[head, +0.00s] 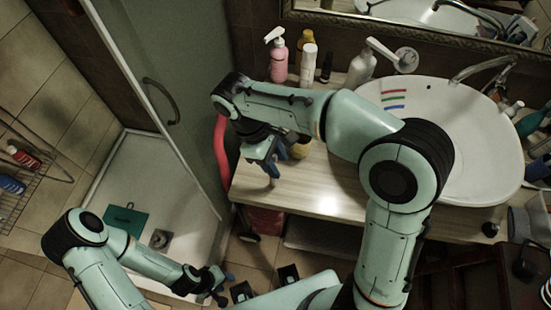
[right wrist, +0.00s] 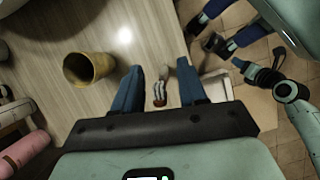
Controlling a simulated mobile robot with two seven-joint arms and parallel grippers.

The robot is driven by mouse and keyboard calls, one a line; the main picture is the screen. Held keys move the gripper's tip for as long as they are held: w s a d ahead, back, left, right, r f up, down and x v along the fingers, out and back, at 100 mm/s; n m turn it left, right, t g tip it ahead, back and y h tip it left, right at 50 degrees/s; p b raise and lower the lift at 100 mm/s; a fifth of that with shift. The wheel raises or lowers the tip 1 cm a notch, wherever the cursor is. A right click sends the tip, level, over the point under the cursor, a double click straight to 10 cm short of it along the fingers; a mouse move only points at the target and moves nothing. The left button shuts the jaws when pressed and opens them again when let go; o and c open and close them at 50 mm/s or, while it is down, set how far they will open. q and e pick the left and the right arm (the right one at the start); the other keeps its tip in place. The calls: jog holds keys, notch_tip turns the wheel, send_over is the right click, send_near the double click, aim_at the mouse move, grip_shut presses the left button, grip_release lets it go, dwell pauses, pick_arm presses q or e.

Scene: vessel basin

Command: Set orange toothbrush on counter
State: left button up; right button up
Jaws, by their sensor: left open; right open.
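Three thin coloured strips, apparently toothbrushes, lie side by side at the left inside of the white basin. The top one is red-orange (head: 396,91), and a blue one and a green one lie below it. The counter (head: 330,190) is pale wood. My right gripper (head: 268,165) is open over the counter's left end, beside a yellow cup (head: 300,148). In the right wrist view, a small dark-red and whitish object (right wrist: 160,93) shows between its open fingers (right wrist: 160,85); I cannot tell what it is. My left gripper (head: 221,287) is open, low and off the counter.
The basin (head: 460,165) fills the counter's right side. A pink pump bottle (head: 278,60) and several other bottles stand along the back wall. The yellow cup also shows in the right wrist view (right wrist: 88,68). A glass shower door (head: 180,90) stands left; the counter's front middle is clear.

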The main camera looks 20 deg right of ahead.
pick_arm(q)
jog(key=w+r+p, duration=0.1)
jog(key=r, duration=0.1)
jog(key=w+r+p, duration=0.2)
jog(key=shift+w+r, duration=0.1)
pick_arm(e)
jog(key=v, duration=1.2)
jog(key=shift+a, duration=0.1)
